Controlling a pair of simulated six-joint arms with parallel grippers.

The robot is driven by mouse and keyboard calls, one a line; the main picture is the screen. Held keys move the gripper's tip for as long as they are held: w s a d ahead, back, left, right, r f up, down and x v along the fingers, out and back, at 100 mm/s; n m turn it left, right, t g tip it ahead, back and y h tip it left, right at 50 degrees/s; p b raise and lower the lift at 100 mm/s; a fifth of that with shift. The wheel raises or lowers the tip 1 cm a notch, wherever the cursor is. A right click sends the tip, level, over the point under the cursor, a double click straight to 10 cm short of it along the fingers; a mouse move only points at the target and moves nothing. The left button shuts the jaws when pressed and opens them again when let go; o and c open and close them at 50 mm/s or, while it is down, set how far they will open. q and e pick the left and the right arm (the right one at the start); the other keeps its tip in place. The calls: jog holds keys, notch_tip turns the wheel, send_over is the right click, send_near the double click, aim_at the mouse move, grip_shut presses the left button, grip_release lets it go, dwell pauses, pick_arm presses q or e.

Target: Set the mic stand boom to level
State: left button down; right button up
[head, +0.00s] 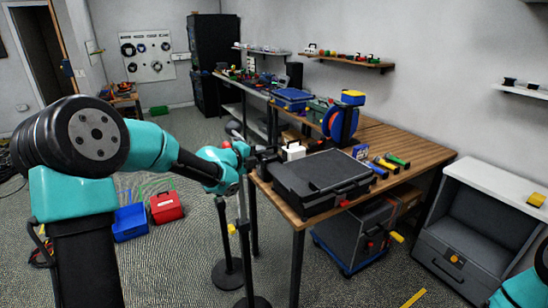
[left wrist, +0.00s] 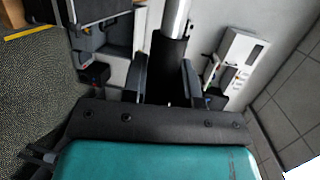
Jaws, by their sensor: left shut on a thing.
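A yellow knob (head: 231,228) is partway up. My left gripper (head: 262,153) is at the top of the stand, near a red knob (head: 226,145), and hides much of the boom there. In the left wrist view, my left gripper (left wrist: 166,88) is shut on the boom (left wrist: 174,20), a silver tube with a dark section between the fingers. The boom's angle cannot be told clearly. My right gripper is not in view.
The wooden workbench (head: 425,152) holds a black case (head: 318,180) right beside the gripper. A blue bin (head: 130,222) and red toolbox (head: 166,206) are on the floor. My right arm edges in at lower right.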

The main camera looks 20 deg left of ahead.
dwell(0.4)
pick_arm(q)
jog(key=c, duration=0.9)
grip_release()
jog(key=shift+s, duration=0.1)
jog(key=v, duration=1.7)
jog(key=shift+s, duration=0.15)
